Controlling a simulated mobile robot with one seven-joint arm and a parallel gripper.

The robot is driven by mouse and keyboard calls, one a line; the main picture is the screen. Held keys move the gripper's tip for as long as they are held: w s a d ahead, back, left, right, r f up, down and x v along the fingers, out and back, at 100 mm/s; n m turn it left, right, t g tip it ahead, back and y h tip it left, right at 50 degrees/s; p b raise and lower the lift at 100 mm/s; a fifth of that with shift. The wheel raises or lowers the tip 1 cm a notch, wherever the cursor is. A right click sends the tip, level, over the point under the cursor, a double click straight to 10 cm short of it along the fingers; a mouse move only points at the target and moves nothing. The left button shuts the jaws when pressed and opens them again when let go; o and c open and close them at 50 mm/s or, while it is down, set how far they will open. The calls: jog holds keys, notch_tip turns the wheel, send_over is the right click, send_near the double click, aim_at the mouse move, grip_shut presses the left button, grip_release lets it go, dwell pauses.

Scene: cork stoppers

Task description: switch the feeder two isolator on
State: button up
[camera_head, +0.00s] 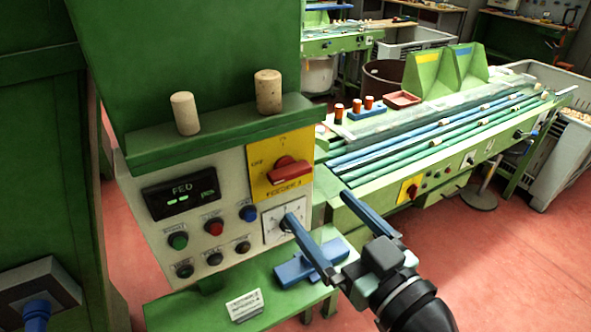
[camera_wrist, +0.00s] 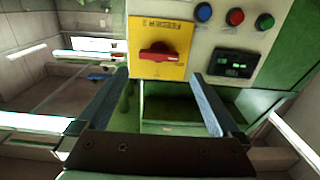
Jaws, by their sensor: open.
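The isolator is a red rotary handle (camera_head: 290,172) on a yellow plate (camera_head: 262,186) on the grey control panel. The plate is lettered FEEDER, with marks at the left and top; its number is hard to read. The handle lies roughly horizontal. In the wrist view the handle (camera_wrist: 158,53) and plate (camera_wrist: 174,20) appear upside down, beyond and between the fingertips. My gripper (camera_head: 318,208) is open and empty, its blue fingers pointing towards the panel, below and right of the handle in the head view. The fingers (camera_wrist: 160,76) appear apart from the handle.
Buttons (camera_head: 214,227), a green-lit display (camera_head: 180,195) and a white dial (camera_head: 286,220) share the panel. Two corks (camera_head: 269,92) stand on its ledge. A blue object (camera_head: 310,262) and small sign (camera_head: 244,305) lie on the shelf below. Another red-and-yellow switch (camera_head: 410,190) is on the right bench.

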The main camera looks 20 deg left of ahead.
aim_at(294, 177)
jog(key=p+x, duration=0.3)
jog(key=x, duration=0.6)
jog(key=shift+d, duration=0.1)
jog(key=c, duration=1.1)
jog(key=shift+o, duration=0.2)
